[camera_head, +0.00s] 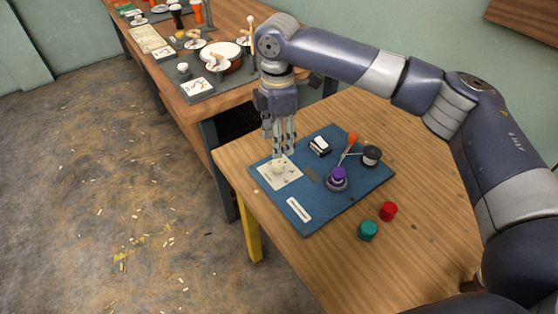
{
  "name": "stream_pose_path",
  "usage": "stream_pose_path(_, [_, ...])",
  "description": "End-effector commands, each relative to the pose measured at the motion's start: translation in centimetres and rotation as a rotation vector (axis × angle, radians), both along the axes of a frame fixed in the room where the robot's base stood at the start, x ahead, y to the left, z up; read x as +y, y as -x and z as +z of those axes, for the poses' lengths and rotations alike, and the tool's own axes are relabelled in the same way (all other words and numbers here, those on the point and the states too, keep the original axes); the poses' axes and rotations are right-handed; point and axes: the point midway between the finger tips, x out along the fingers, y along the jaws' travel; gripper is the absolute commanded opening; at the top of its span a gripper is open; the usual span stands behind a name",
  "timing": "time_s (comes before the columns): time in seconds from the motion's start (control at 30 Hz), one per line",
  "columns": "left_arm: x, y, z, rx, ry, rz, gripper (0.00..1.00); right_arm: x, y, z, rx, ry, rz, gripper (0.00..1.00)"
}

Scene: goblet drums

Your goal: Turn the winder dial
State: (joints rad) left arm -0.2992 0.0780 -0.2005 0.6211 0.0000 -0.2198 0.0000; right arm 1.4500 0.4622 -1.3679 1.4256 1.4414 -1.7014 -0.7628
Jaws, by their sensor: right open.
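A cream round knob (278,167), which looks like the winder dial, sits on a white square plate (287,181) with small dark markings. Whether a fingertip touches the knob is too small to tell. My left gripper is not in view.
The mat also carries a purple-topped knob (338,174), an orange-handled tool (351,142), a black spool (371,155), a small black-and-white block (319,146) and a white strip (299,209). Green (368,230) and red (388,211) cylinders stand right of it. A drum (220,60) is on the back bench.

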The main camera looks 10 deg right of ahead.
Motion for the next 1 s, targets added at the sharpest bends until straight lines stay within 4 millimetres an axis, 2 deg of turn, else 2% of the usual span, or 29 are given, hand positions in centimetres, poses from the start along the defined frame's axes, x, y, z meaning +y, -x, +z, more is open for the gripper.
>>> stream_pose_path(0.2, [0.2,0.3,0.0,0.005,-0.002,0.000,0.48,-0.1,0.0,-4.4,0.003,0.002,-0.002,0.46])
stream_pose_path(0.4, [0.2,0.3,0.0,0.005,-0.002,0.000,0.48,0.0,0.0,-7.0,0.001,0.001,-0.001,0.46])
stream_pose_path(0.57, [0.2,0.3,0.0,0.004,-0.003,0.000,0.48,0.0,0.0,-7.9,0.000,0.000,-0.001,0.46])
stream_pose_path(0.8, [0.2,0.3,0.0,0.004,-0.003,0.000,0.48,0.0,0.0,-8.0,0.000,0.000,-0.001,0.46])
stream_pose_path(0.83, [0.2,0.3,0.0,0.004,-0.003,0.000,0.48,0.0,0.0,-8.0,0.000,0.000,-0.001,0.44])
stream_pose_path(1.0, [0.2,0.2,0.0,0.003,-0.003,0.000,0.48,0.0,0.0,-8.0,0.000,0.000,-0.001,0.05])
